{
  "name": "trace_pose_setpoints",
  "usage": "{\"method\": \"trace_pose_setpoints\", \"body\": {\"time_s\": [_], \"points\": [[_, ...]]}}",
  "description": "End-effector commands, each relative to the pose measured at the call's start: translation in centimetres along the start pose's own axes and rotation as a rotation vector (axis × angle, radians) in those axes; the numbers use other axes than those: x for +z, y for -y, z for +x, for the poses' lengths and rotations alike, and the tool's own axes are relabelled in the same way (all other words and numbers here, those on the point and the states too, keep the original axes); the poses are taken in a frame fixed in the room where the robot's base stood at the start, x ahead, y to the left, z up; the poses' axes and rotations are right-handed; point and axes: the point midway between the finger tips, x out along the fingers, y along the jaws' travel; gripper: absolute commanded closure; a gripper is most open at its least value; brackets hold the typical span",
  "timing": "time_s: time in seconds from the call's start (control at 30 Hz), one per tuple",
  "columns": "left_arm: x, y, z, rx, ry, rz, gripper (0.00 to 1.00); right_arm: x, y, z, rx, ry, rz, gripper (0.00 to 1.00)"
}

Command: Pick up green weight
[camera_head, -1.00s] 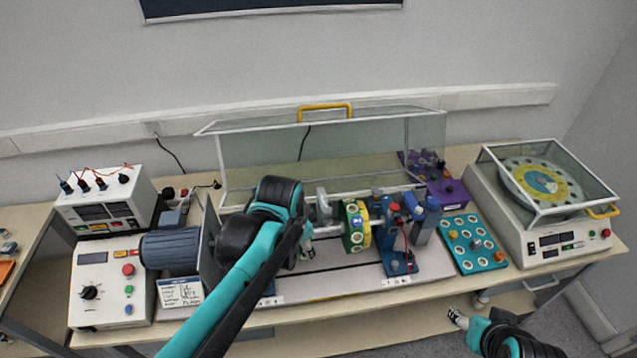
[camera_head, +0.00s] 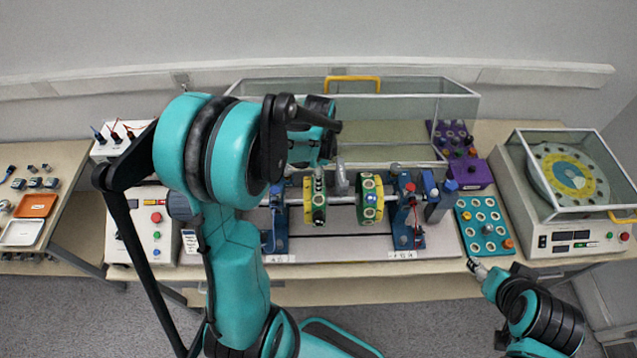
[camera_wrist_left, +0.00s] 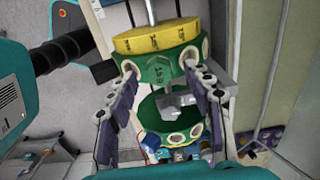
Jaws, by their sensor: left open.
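Two green discs with yellow rims and holes, the left disc (camera_head: 317,199) and the right disc (camera_head: 370,200), sit on a horizontal shaft. A small blue piece shows on the right disc. I cannot single out a separate green weight. My left gripper is mostly hidden behind its own arm in the head view, above the left disc. In the left wrist view my left gripper (camera_wrist_left: 160,62) is open, its fingers on either side of the green discs (camera_wrist_left: 158,72); contact is unclear. My right gripper (camera_head: 477,267) is near the table's front edge, its jaws too small to judge.
A teal tray (camera_head: 471,217) with round sockets and an orange piece (camera_head: 508,243) lies right of the shaft stand. A purple block (camera_head: 472,174) stands behind it. A glass cover with a yellow handle (camera_head: 352,78) stands behind the shaft. A covered turntable machine (camera_head: 549,239) is far right.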

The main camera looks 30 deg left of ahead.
Motion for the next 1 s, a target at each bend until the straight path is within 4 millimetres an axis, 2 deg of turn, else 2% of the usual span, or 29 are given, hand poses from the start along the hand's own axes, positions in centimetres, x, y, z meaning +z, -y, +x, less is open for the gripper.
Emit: {"method": "trace_pose_setpoints", "body": {"time_s": [0.1,0.33,0.37,0.4,0.5,0.87,1.0], "points": [[-0.03,-0.02,1.13,0.0,0.0,0.0,0.49,0.09,0.0,0.14,0.0,0.0,0.0,0.41],[-0.03,-0.02,1.23,0.0,0.0,-0.001,0.49,0.07,0.0,0.11,0.0,0.0,0.0,0.41],[-0.03,-0.02,1.22,0.0,0.0,-0.001,0.54,0.07,0.0,0.11,0.0,0.0,0.0,0.41],[-0.03,-0.02,1.22,0.0,0.0,-0.001,0.65,0.07,0.0,0.11,0.0,0.0,0.0,0.41],[-0.03,-0.02,1.21,0.0,0.0,-0.001,0.87,0.07,0.0,0.11,0.0,0.0,0.0,0.41],[-0.03,-0.03,1.11,-0.001,0.0,-0.001,0.87,0.06,0.0,0.1,0.0,0.0,0.0,0.41],[-0.02,-0.03,0.35,-0.001,0.0,-0.001,0.87,-0.01,0.0,0.0,0.0,0.0,0.0,0.41]]}}
